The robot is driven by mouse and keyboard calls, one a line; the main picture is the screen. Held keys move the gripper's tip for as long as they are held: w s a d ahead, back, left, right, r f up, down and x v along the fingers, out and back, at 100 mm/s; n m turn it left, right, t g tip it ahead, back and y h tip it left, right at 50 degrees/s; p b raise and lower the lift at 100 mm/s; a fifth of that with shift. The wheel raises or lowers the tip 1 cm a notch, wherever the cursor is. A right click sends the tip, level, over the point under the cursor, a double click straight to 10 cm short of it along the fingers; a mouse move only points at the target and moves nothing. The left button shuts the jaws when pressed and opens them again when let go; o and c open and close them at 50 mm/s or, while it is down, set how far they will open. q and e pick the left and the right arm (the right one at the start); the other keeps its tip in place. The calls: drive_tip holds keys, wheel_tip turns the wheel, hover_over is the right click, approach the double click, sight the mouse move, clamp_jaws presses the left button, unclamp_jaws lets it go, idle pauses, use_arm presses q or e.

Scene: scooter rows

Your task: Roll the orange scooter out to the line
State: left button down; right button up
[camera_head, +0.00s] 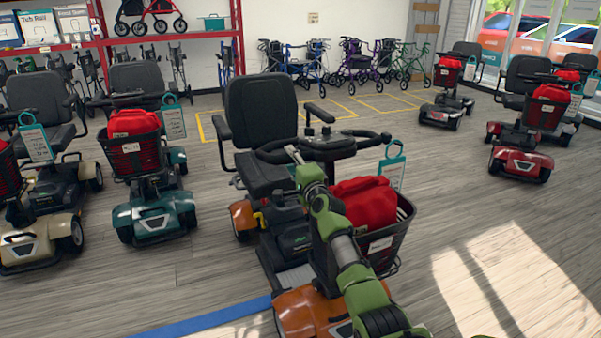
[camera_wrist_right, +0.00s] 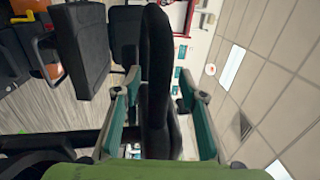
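The orange scooter (camera_head: 305,312) stands at front centre, with a black seat (camera_head: 262,108), looped black handlebar (camera_head: 345,150), and a front basket holding a red bag (camera_head: 366,203). A blue line (camera_head: 205,319) lies on the floor at its front left. My right gripper (camera_head: 293,155) is at the handlebar's seat side, its arm reaching over the scooter's front. In the right wrist view, a black bar (camera_wrist_right: 157,70) runs between the teal-padded fingers of my right gripper (camera_wrist_right: 158,85). The fingers look apart, with a gap on the right side. My left gripper is out of view.
A teal scooter (camera_head: 155,215) and a beige scooter (camera_head: 35,240) stand to the left. Red scooters (camera_head: 520,160) stand at the right rear. Walkers (camera_head: 360,65) and a red shelf (camera_head: 150,38) line the back. Floor at the front right is clear and sunlit.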

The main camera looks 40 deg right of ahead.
drive_tip(key=v, duration=1.1)
idle(0.3)
